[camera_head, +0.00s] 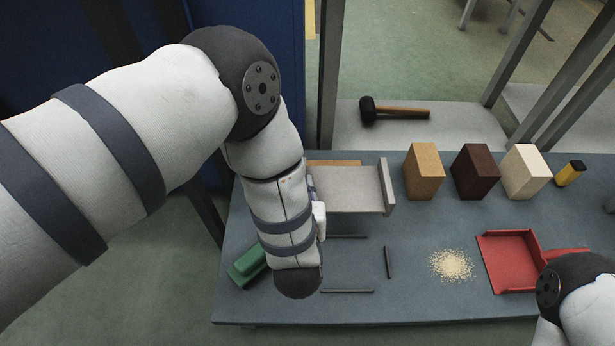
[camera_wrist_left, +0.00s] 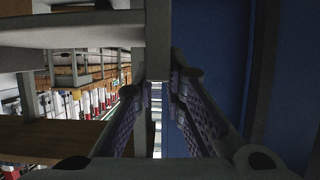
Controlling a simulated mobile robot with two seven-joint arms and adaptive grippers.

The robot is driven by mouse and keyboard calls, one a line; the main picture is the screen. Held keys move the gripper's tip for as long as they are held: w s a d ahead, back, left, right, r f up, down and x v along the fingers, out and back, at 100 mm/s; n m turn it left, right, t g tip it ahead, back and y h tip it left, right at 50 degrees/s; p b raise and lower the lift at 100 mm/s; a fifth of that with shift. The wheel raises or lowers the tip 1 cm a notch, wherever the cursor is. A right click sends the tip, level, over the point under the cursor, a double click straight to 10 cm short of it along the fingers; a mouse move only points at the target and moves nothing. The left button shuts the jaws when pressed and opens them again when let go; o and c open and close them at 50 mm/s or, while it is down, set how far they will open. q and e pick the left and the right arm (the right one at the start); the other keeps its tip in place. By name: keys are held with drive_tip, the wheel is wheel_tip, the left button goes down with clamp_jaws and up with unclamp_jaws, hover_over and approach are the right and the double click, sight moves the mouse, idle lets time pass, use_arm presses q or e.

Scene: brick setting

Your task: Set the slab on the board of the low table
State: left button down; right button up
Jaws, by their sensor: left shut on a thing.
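A flat grey slab (camera_head: 347,186) with an upright strip along its right end shows just right of my left forearm in the head view, above the blue-grey table top (camera_head: 420,300). My left gripper's fingers show in the wrist view (camera_wrist_left: 158,110), shut on a narrow grey upright part (camera_wrist_left: 158,45), which seems to be of the slab. In the head view my arm hides these fingers. Thin dark strips (camera_head: 388,262) outline an area on the table top. I cannot tell which surface is the board. My right gripper is out of view.
Tan (camera_head: 424,172), dark brown (camera_head: 475,172) and cream (camera_head: 525,172) blocks stand along the back. A yellow-black item (camera_head: 570,173), a red dustpan (camera_head: 510,262), pale crumbs (camera_head: 452,265) and a green item (camera_head: 247,266) are on the table. A mallet (camera_head: 395,110) lies on a pale surface behind.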

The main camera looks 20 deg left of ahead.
use_arm(q)
drive_tip(key=w+a+f+b, duration=0.2)
drive_tip(key=w+f, duration=0.1)
drive_tip(key=w+a+f+b, duration=0.2)
drive_tip(key=w+a+f, duration=0.1)
drive_tip(key=w+a+f+b, duration=0.2)
drive_tip(key=w+a+f, duration=0.1)
drive_tip(key=w, duration=0.1)
drive_tip(key=shift+f, duration=0.2)
drive_tip(key=f, duration=0.1)
drive_tip(key=f+b, duration=0.1)
drive_tip(key=f, duration=0.1)
drive_tip(key=shift+w+f, duration=0.2)
drive_tip(key=shift+f, duration=0.05)
drive_tip(key=shift+r, duration=0.2)
drive_tip(key=shift+f, duration=0.1)
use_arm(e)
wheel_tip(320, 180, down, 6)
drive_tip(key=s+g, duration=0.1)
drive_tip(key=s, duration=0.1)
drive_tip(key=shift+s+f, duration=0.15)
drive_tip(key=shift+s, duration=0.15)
use_arm(q)
drive_tip(key=c, duration=1.7)
unclamp_jaws()
drive_tip(key=shift+s+f, duration=0.1)
drive_tip(key=shift+o, duration=0.2)
